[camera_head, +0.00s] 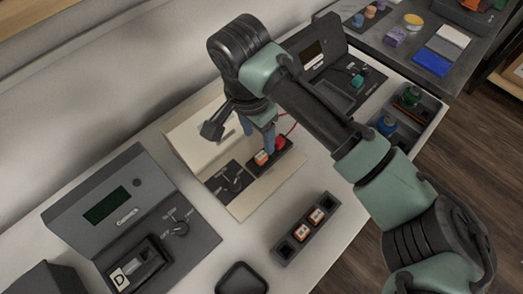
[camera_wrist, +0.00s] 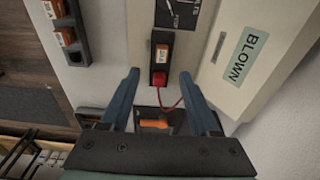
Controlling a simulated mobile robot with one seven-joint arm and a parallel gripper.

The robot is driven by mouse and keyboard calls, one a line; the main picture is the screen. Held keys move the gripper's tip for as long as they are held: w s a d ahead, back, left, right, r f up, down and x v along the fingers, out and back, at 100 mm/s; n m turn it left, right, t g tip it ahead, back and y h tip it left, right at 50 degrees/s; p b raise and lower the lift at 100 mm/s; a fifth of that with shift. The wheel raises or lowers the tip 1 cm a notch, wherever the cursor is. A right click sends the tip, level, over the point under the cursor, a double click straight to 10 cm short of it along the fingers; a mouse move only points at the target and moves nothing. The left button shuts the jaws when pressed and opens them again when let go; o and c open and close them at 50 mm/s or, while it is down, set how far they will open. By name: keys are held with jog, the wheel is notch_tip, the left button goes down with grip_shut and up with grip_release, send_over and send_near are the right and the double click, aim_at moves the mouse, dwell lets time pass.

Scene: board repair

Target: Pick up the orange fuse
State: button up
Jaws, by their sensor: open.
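An orange fuse with a white label (camera_head: 262,157) sits in a dark socket strip on the cream board. It also shows in the wrist view (camera_wrist: 162,54). A red plug (camera_wrist: 159,80) with a red wire sits in the same strip beside it. Two more orange fuses with white labels, one (camera_head: 316,215) and another (camera_head: 302,232), stand in a dark rack (camera_head: 282,252) lying on the table. My gripper (camera_head: 260,138) is over the board, close to the socketed fuse and the red plug. In the wrist view its fingers (camera_wrist: 160,75) are wide apart with nothing gripped.
The board's open cover carries a BLOWN label (camera_wrist: 241,56). A grey device with a dark display (camera_head: 108,206) stands at left, another (camera_head: 315,55) behind. A black tray (camera_head: 241,279) lies in front. Bare table surrounds the rack.

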aim_at(261, 156)
notch_tip(261, 156, down, 3)
jog(key=shift+d+r, duration=0.1)
jog(key=shift+w+d+f+b, duration=0.1)
jog(key=shift+w+f+b, duration=0.05)
jog(key=shift+f, duration=0.85)
jog(key=shift+w+f+b, duration=0.1)
jog(key=shift+f+b, duration=0.1)
jog(key=shift+f, duration=0.85)
jog(key=shift+w+d+f+b, duration=0.1)
jog(key=shift+w+f+b, duration=0.05)
jog(key=shift+f, duration=0.85)
jog(key=shift+c, duration=0.3)
grip_shut()
